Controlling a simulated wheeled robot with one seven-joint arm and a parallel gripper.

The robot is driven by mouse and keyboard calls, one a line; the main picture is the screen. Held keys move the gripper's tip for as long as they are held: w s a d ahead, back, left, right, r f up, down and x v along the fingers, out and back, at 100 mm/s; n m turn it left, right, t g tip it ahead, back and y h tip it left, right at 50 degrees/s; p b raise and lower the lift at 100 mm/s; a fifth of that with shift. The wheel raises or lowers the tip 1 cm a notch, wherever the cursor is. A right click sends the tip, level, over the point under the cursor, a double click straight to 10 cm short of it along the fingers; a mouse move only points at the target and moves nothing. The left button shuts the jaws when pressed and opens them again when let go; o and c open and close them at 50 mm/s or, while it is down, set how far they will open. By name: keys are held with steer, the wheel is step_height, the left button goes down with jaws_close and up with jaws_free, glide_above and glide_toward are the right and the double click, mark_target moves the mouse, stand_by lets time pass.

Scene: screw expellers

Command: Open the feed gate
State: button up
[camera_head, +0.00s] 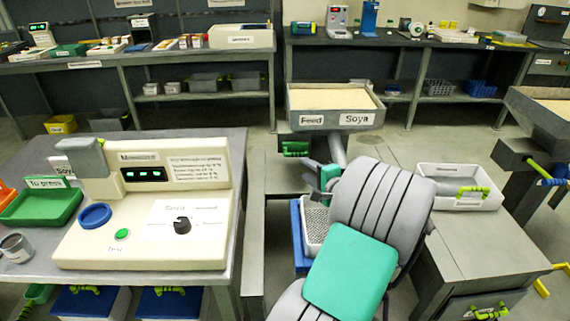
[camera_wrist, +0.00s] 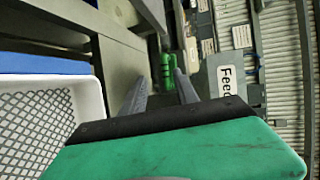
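The feed hopper (camera_head: 335,119) carries the labels "Feed" and "Soya" and holds pale meal. A green handle (camera_head: 295,149), which looks like that of the feed gate, sits under its left front corner. In the wrist view the green handle (camera_wrist: 167,70) appears ahead, in line with the gap between my fingers. My gripper (camera_head: 315,170) is just below and right of the handle in the head view. In the wrist view my gripper (camera_wrist: 160,85) has its two fingers apart with nothing visibly held. The handle seems beyond the fingertips; contact cannot be told. My arm hides part of the press.
A cream moisture meter (camera_head: 145,215) stands on the left table. A white perforated crate (camera_head: 314,225) with a blue edge is below my gripper, and shows large at left in the wrist view (camera_wrist: 45,125). A white tray (camera_head: 460,187) sits on the right bench.

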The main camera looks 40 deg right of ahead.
mark_target(298, 155)
steer(key=shift+m+h, duration=0.5)
steer(key=x, duration=0.3)
steer(key=d+x, duration=0.1)
steer(key=x, duration=0.7)
steer(key=shift+d+r, duration=0.15)
steer(key=shift+d, duration=0.3)
steer(key=shift+s, duration=0.1)
jaws_close()
